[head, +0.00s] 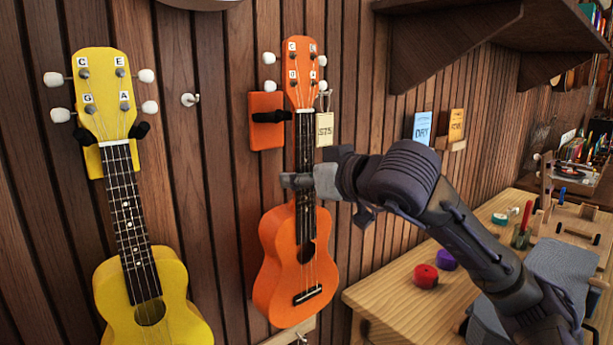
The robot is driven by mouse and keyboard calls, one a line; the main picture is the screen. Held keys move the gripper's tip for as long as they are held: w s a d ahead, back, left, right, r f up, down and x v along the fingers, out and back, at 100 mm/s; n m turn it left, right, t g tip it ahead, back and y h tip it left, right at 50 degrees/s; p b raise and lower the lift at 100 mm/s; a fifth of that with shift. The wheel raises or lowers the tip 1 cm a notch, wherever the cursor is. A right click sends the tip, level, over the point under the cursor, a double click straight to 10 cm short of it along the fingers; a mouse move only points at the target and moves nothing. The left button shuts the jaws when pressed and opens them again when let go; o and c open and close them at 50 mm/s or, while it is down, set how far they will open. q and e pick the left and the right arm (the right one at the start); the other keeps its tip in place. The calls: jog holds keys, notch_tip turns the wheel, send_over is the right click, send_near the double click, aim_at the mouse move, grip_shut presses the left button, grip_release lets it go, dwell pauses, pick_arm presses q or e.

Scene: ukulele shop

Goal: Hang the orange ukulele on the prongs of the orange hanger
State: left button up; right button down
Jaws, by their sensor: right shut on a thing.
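The orange ukulele (283,262) is upright in front of the wood wall, with its headstock (301,72) at the top. My right gripper (300,182) is shut on its neck from the right, below the headstock. The orange hanger (263,137) is on the wall behind and left of the neck. One black prong (270,117) shows left of the neck, just below the headstock. The other prong is hidden, and I cannot tell whether the ukulele touches the prongs. My left gripper is not in view.
A yellow ukulele (187,318) hangs on a yellow hanger (93,162) at left. A price tag (324,129) is right of the orange neck. A bare wall hook (190,99) is between the ukuleles. A workbench (385,300) with small items stands right, below a dark shelf (440,40).

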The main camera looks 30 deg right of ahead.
jog(key=shift+w+a+r+p, duration=0.15)
jog(key=shift+w+p, duration=0.75)
jog(key=shift+w, duration=1.1)
jog(key=shift+f+b, duration=0.85)
jog(key=shift+f, duration=0.15)
jog(key=c, duration=0.6)
grip_release()
jog(key=shift+f, duration=0.1)
jog(key=shift+s, duration=0.2)
jog(key=shift+s+b, duration=0.4)
jog(key=shift+s, duration=0.5)
